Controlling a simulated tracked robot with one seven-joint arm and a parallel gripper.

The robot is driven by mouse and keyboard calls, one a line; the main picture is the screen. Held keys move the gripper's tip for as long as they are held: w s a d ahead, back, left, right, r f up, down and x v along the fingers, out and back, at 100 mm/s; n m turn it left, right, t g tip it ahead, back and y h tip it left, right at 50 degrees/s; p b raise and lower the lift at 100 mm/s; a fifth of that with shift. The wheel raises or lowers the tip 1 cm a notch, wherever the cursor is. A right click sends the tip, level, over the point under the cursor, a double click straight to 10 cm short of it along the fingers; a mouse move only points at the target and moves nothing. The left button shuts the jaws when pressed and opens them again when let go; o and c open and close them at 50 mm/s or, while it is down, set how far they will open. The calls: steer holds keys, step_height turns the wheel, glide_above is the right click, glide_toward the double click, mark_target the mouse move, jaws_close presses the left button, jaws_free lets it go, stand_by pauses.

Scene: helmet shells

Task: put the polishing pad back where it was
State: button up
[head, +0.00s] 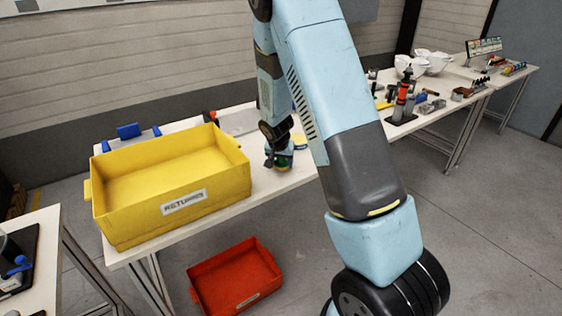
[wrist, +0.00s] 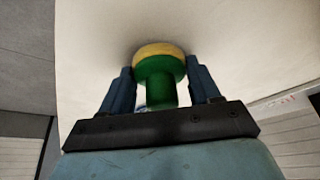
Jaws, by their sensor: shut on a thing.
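The polishing pad has a green handle (wrist: 160,75) and a yellow face (wrist: 159,48). My gripper (wrist: 160,70) is shut on it, with a blue finger on either side of the green part. The yellow face points to the white table top (wrist: 235,60), very close to it or touching; I cannot tell which. In the head view my gripper (head: 279,160) is low over the table, just right of the yellow bin, and the pad's green part (head: 283,164) shows only small, partly covered by the gripper.
A large yellow bin (head: 185,205) labelled for returns stands on the table at left. Blue items (head: 129,131) lie behind it. A red bin (head: 240,280) is on the floor below. A farther bench (head: 440,108) at right carries tools and white helmet shells (head: 429,62).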

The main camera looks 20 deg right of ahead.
steer(key=o, duration=1)
steer(key=s+r+n, duration=0.1)
steer(key=s+r, duration=0.5)
steer(key=r, duration=0.3)
steer(key=s+d+r+y, duration=0.1)
steer(key=s+r, duration=0.5)
steer(key=r, duration=0.3)
steer(key=s+r+n, duration=0.1)
steer(key=s+r, duration=0.5)
steer(key=r, duration=0.3)
steer(key=s+r+n, duration=0.1)
steer(key=s+r, duration=0.1)
steer(key=s, duration=0.4)
steer(key=s+r+n+t, duration=0.1)
steer(key=s+r, duration=0.1)
steer(key=s, duration=0.4)
steer(key=s+a+r+n+y, duration=0.1)
steer(key=s+r, duration=0.2)
steer(key=s, duration=0.3)
steer(key=shift+s+t, duration=0.3)
steer(key=shift+s, duration=0.1)
